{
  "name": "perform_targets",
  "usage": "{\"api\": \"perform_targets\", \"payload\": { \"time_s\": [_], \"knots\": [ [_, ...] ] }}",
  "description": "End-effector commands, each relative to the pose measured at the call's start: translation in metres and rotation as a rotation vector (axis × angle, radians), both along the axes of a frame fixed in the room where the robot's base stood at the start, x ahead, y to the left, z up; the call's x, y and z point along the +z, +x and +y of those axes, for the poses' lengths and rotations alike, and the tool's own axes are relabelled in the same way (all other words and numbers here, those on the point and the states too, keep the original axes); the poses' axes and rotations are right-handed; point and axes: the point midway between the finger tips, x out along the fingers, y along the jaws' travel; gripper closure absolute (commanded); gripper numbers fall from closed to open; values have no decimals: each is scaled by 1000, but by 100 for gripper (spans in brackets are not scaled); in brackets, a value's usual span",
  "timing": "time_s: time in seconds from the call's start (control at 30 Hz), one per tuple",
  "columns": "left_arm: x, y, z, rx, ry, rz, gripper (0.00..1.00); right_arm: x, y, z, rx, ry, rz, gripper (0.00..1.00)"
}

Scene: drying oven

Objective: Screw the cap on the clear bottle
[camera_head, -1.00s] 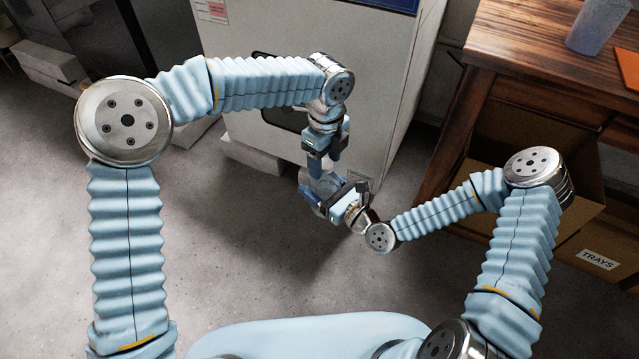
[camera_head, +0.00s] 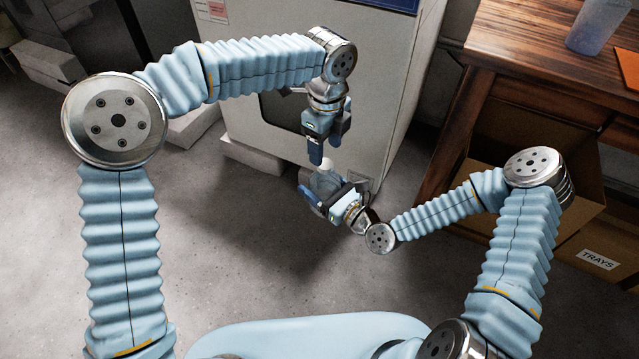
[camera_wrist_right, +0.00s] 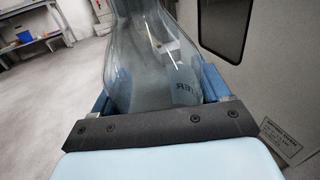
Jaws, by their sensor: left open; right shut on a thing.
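The clear bottle (camera_head: 325,182) is in my right gripper (camera_head: 321,192), which is shut around its body in front of the oven. The bottle's clear body and part of its dark lettering fill the middle of the right wrist view (camera_wrist_right: 155,65); its top is out of that view. The cap (camera_head: 326,164), small and white, shows at the bottle's top in the head view. Whether it is fully seated cannot be told. My left gripper (camera_head: 326,148) is open, pointing down just above the cap, with its fingers apart.
The white drying oven (camera_head: 385,90) stands close behind both grippers. A wooden table (camera_head: 510,50) at the right carries a translucent container (camera_head: 597,28). Cardboard boxes, one labelled TRAYS (camera_head: 597,260), stand below it.

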Motion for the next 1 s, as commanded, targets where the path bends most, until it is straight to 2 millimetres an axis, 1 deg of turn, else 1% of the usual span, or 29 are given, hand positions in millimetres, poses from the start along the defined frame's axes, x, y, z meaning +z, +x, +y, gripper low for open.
{"api": "perform_targets", "payload": {
  "time_s": [0.07,0.17,0.27,0.4,0.5,0.6,0.7,0.8,1.0],
  "knots": [
    [2,0,-1,90,1,-1,41,1,0,0,0,1,-1,100],
    [6,0,0,302,2,-2,41,1,0,0,0,1,-1,100],
    [11,0,0,592,5,-3,41,1,0,0,0,1,-1,100],
    [20,0,0,1020,3,-6,41,1,0,0,0,1,-1,100],
    [25,0,0,1291,2,-7,41,0,0,0,0,1,-1,100],
    [29,0,0,1505,-2,-8,41,0,0,0,0,1,-1,100],
    [33,0,0,1651,-5,-7,41,0,0,0,0,1,-1,100],
    [34,0,0,1731,-6,-7,41,0,0,0,0,1,-1,100],
    [35,0,0,1762,-6,-5,41,0,0,0,0,1,-1,100]
  ]
}}
